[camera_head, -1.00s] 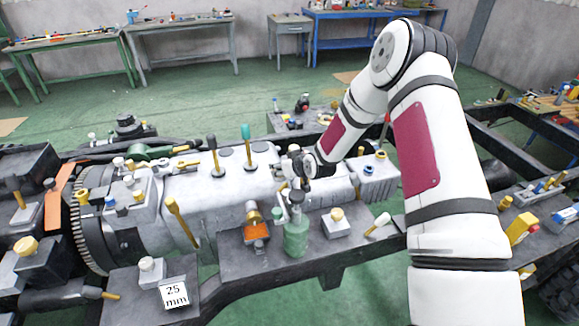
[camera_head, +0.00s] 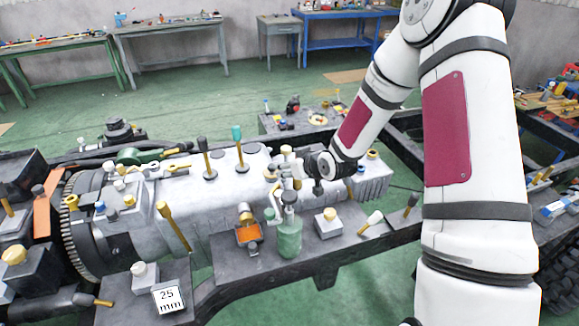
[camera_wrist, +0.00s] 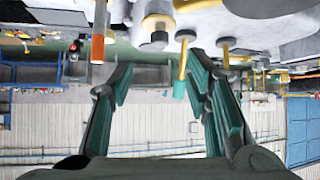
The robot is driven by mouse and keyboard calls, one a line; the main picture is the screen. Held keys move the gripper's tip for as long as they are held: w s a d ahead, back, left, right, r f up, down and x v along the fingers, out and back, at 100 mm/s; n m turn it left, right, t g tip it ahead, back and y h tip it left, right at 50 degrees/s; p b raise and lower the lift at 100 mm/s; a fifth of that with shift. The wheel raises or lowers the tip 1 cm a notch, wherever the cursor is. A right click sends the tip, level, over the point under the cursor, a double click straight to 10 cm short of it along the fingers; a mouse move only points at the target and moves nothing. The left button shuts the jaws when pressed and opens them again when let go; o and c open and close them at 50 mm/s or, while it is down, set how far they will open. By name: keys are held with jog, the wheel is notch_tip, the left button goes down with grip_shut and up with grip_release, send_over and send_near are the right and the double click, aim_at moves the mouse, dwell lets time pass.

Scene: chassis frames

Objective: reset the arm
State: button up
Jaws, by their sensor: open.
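My white arm with its dark red panels comes down from the upper right in the head view. My gripper (camera_head: 284,172) is small there, above the engine block and close behind the green bottle (camera_head: 289,238); whether it touches anything is unclear. In the wrist view my gripper (camera_wrist: 160,90) shows two green-lined fingers spread wide, with nothing held between them. A teal-handled tool (camera_wrist: 181,76) appears near the right finger, seemingly beyond it. The wrist picture looks upside down.
The grey engine block (camera_head: 225,195) sits on a dark chassis frame (camera_head: 345,250), with upright-handled tools (camera_head: 205,155) standing near my gripper. A "25 mm" card (camera_head: 169,298) lies at front left. Workbenches (camera_head: 170,28) line the back wall.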

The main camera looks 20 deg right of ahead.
jog(key=s+r+g+h, duration=0.1)
jog(key=s+r+h, duration=0.1)
jog(key=s+r, duration=0.6)
jog(key=s+r+g+h, duration=0.2)
jog(key=s+r, duration=0.3)
jog(key=r, duration=0.7)
jog(key=s+a+r+m+g, duration=0.1)
jog(key=s+r, duration=0.2)
jog(key=s, duration=0.8)
jog(key=s+a+r+m+y, duration=0.1)
jog(key=s+r, duration=0.3)
jog(key=s, duration=0.8)
jog(key=shift+s+a+r+m+g, duration=0.15)
jog(key=shift+a+r+m+g, duration=0.1)
jog(key=shift+a+m+g, duration=0.2)
